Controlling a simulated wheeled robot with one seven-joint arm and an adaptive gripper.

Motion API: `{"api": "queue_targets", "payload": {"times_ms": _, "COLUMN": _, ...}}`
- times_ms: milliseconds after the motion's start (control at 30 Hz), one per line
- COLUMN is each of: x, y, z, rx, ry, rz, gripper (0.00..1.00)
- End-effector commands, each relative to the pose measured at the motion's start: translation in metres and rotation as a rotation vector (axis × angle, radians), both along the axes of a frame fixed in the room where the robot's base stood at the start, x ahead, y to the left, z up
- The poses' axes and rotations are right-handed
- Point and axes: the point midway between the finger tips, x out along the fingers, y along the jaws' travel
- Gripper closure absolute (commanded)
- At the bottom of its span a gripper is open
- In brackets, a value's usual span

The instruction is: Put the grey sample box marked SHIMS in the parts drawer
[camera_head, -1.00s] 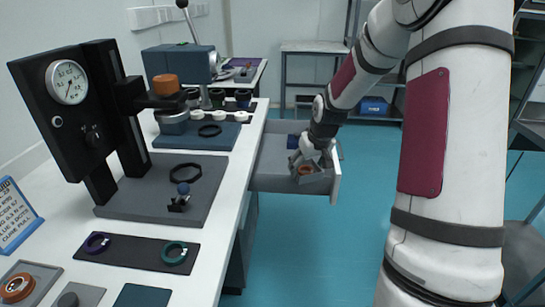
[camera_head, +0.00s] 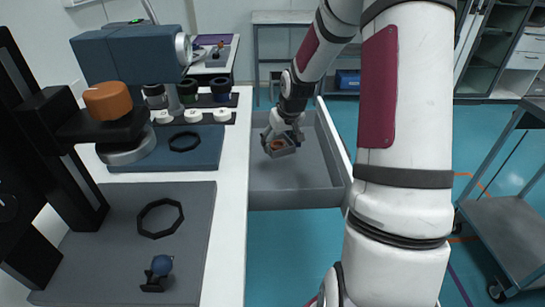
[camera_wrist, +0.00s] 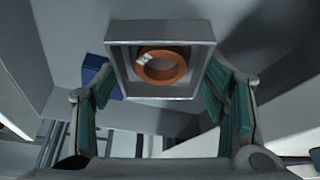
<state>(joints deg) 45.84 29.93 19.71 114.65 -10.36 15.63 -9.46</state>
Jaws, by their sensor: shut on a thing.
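A small open grey box (camera_head: 283,152) with an orange ring (camera_head: 277,145) in it is held by my gripper (camera_head: 282,138) over the open grey parts drawer (camera_head: 296,198). In the wrist view the box (camera_wrist: 160,95) sits between the green-padded fingers, and the ring (camera_wrist: 162,66) has a pale mark. My gripper is shut on the box. No SHIMS lettering is readable. I cannot tell whether the box touches the drawer floor.
A blue object (camera_wrist: 93,74) lies in the drawer beside the box in the wrist view. The white bench (camera_head: 233,215) with equipment runs along the drawer's left. A grey cart (camera_head: 515,235) stands at the right. The drawer's front part is bare.

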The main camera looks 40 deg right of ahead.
Motion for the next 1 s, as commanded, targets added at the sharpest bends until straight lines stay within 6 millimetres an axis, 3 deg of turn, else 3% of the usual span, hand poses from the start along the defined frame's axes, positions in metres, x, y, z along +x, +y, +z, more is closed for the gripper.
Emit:
{"api": "queue_targets", "payload": {"times_ms": 100, "x": 0.001, "y": 0.0, "z": -0.022, "rx": 0.0, "ry": 0.0, "rz": 0.0, "gripper": 0.7}}
{"api": "queue_targets", "payload": {"times_ms": 367, "x": 0.001, "y": 0.0, "z": -0.041, "rx": 0.0, "ry": 0.0, "rz": 0.0, "gripper": 0.7}}
{"api": "queue_targets", "payload": {"times_ms": 567, "x": 0.001, "y": 0.0, "z": -0.068, "rx": 0.0, "ry": 0.0, "rz": 0.0, "gripper": 0.7}}
{"api": "queue_targets", "payload": {"times_ms": 967, "x": 0.001, "y": 0.0, "z": -0.072, "rx": -0.001, "ry": -0.002, "rz": 0.0, "gripper": 0.7}}
{"api": "queue_targets", "payload": {"times_ms": 1000, "x": 0.0, "y": 0.0, "z": -0.072, "rx": 0.0, "ry": -0.001, "rz": 0.0, "gripper": 0.27}}
